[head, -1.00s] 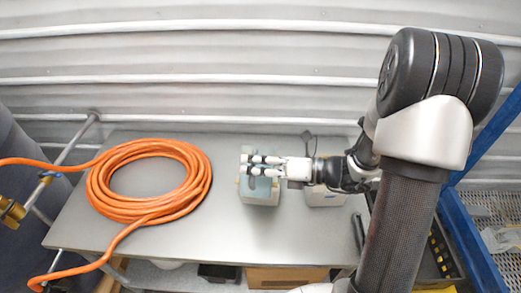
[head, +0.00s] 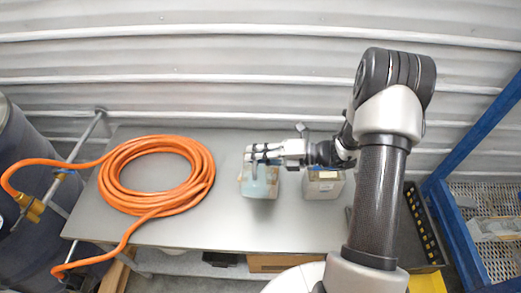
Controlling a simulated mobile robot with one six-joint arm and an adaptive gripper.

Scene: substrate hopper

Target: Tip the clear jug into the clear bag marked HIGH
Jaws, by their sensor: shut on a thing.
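My gripper (head: 257,154) is at the middle of the grey bench, its fingers pointing left. It is shut on a pale blue, see-through vessel (head: 261,182), which I take for the clear jug. The fingers cover its upper part. A pale container shows around the jug's edges, so the two overlap in this view; I cannot tell whether they touch or how far the jug is tilted. A second pale, box-like container (head: 323,187) stands to the right, partly behind my wrist. No HIGH marking is readable, so I cannot tell which is the bag. What the jug holds is unclear.
A coiled orange hose (head: 205,180) lies on the left of the bench (head: 215,228) and runs off its left edge. A blue-framed rack (head: 452,215) stands at the right. A corrugated wall is behind. The bench front is clear.

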